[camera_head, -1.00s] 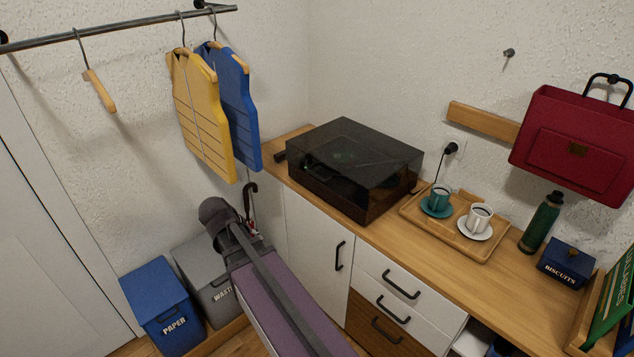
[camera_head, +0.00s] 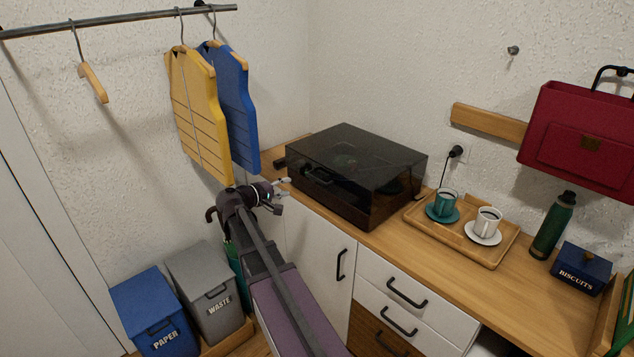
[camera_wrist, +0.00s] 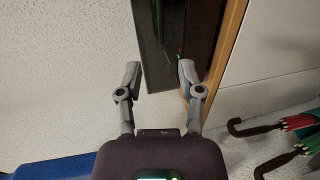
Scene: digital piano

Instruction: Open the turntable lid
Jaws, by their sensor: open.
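The turntable (camera_head: 368,203) stands on the wooden cabinet top against the back wall. Its dark, see-through lid (camera_head: 375,158) is closed, with a dark handle (camera_head: 318,176) on the front side. My gripper (camera_head: 283,187) is open and empty, in front of the turntable's near left corner and apart from it. In the wrist view my gripper (camera_wrist: 160,71) shows two spread fingers with nothing between them. Beyond them are a dark panel and a wood edge; I cannot tell which part of the turntable this is.
A wooden tray (camera_head: 488,255) with two cups stands right of the turntable. A yellow vest (camera_head: 197,115) and a blue vest (camera_head: 238,110) hang behind and left of my arm. A paper bin (camera_head: 150,310) and a waste bin (camera_head: 207,290) stand below. Umbrella handles (camera_wrist: 250,130) show in the wrist view.

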